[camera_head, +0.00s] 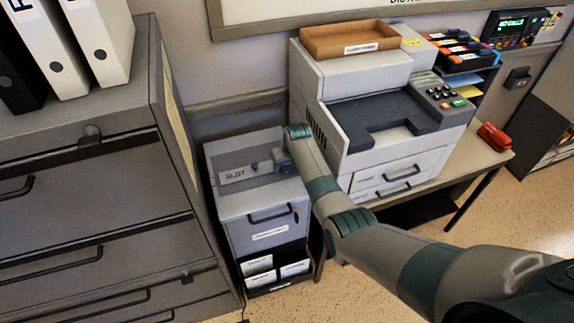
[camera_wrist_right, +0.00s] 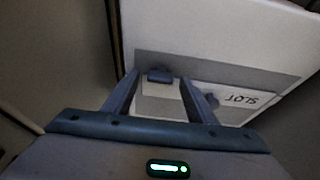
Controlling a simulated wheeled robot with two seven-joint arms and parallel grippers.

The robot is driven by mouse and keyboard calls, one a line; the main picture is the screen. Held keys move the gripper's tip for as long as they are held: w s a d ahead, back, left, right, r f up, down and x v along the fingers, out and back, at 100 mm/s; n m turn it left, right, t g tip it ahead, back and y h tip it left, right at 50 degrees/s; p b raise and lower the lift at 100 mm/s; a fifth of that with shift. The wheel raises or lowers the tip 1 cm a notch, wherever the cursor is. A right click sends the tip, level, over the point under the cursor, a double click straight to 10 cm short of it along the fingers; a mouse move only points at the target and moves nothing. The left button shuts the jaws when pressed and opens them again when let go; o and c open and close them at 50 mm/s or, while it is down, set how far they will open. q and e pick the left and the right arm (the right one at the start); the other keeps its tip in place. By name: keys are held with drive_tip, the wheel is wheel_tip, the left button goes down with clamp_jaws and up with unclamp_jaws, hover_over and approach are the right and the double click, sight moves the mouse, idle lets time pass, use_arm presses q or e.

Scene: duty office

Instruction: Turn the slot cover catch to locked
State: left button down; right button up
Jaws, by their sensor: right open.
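The grey cabinet (camera_head: 230,205) has a light plate marked SLOT (camera_head: 235,176) on its top; the plate also shows upside down in the right wrist view (camera_wrist_right: 240,99). My right gripper (camera_head: 275,161) is over the right part of this plate. In the right wrist view the gripper (camera_wrist_right: 160,88) is open, fingers apart. A small dark blue-grey block (camera_wrist_right: 159,75), possibly the catch, shows in the gap between the fingertips. I cannot tell if they touch it. A dark knob (camera_wrist_right: 212,101) sits beside the right-hand finger, partly hidden. The catch's setting is unclear. My left gripper is not in view.
A large grey drawer unit (camera_head: 75,200) with binders (camera_head: 103,40) stands close on the left. A printer (camera_head: 395,125) with a wooden tray (camera_head: 350,40) stands on a desk at right. A red stapler (camera_head: 494,137) lies at the desk's right end.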

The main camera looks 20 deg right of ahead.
drive_tip(key=c, duration=1.1)
